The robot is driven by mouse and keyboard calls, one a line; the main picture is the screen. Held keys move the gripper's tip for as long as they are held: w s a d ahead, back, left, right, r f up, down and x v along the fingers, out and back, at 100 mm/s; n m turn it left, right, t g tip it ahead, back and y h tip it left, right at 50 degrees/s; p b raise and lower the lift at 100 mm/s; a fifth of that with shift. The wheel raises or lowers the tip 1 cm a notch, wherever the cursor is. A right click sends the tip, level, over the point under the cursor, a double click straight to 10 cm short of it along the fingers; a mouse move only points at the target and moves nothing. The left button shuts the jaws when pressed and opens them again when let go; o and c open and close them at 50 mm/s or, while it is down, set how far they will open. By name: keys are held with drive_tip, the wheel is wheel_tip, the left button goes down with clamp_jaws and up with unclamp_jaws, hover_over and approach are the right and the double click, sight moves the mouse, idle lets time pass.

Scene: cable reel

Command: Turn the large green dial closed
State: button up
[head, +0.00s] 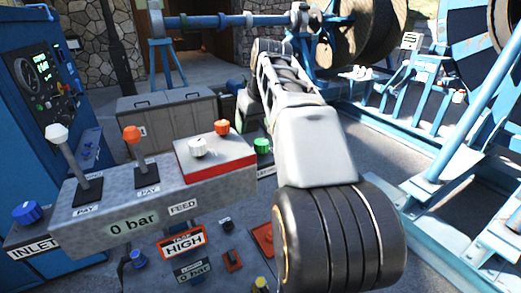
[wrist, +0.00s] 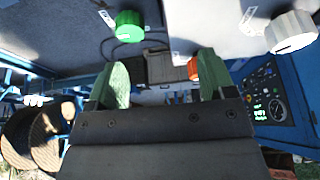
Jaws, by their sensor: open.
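The large green dial (head: 262,146) sits on the right side of the control console in the head view, just left of my arm. In the wrist view the green dial (wrist: 128,27) is at the top, left of centre, with a pale mark across its face. My gripper (wrist: 163,75) has two green fingers spread wide with nothing between them. The dial lies beyond the fingertips, nearer the left finger, and looks apart from both. In the head view the fingers cannot be made out clearly behind my arm.
A white dial (head: 197,147) and an orange dial (head: 222,128) sit on the red-edged box (head: 215,175). Two levers, one white-topped (head: 57,132) and one orange-topped (head: 132,134), stand to the left. Blue reel framing (head: 440,170) fills the right side.

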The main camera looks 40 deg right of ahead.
approach(262, 142)
drive_tip(key=v, duration=0.3)
drive_tip(key=b, duration=0.1)
drive_tip(key=x, duration=1.3)
drive_tip(key=shift+w+f, duration=0.1)
drive_tip(key=c, duration=0.9)
